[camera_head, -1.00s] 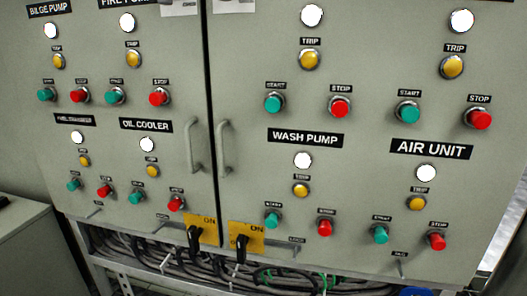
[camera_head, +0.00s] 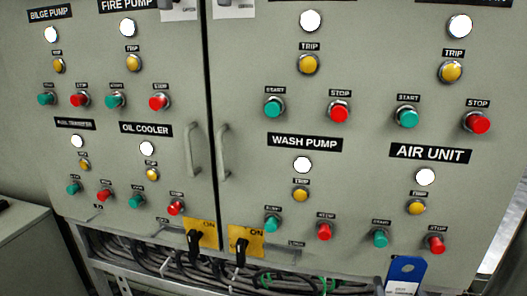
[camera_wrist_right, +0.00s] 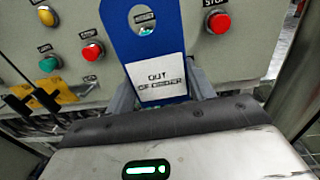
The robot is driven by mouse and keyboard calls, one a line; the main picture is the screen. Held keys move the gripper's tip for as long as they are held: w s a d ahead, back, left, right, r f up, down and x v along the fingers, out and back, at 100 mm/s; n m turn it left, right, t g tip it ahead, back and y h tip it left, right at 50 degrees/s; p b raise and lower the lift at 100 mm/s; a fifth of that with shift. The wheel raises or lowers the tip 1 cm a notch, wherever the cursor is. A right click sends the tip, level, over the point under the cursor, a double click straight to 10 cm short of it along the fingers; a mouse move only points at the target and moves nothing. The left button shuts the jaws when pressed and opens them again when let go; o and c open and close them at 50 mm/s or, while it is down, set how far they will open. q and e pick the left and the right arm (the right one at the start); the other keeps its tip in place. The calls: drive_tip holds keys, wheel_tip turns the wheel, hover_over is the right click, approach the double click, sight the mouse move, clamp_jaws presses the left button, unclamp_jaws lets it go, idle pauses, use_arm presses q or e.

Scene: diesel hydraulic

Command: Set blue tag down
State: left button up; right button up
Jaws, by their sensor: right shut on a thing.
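The blue tag (camera_head: 408,270) has a hole near its top and a white label. In the head view it stands upright at the bottom right, in front of the cabinet below the AIR UNIT buttons. In the right wrist view the blue tag (camera_wrist_right: 170,55) rises from between the fingers, with the white label facing the camera. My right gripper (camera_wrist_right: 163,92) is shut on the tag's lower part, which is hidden. My left gripper is not in view.
The grey cabinet (camera_head: 365,190) has rows of green, red and yellow buttons. Two door handles (camera_head: 192,150) stick out at its middle. Black rotary switches on yellow plates (camera_head: 245,240) sit at its lower edge. Cables (camera_head: 180,270) run in an open bay below.

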drive_tip(key=s+a+r+n+y, duration=0.2)
drive_tip(key=a+r+y, duration=0.1)
drive_tip(key=a+r, duration=0.3)
use_arm(q)
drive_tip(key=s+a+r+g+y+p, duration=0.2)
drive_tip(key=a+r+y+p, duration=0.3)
drive_tip(key=p, duration=2.1)
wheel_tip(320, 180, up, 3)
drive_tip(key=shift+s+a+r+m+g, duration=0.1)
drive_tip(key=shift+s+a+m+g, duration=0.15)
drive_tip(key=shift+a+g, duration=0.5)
use_arm(e)
wheel_tip(320, 180, up, 23)
drive_tip(key=s, duration=0.2)
drive_tip(key=shift+f, duration=0.15)
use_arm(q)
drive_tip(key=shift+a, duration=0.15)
use_arm(e)
drive_tip(key=shift+s+d, duration=0.1)
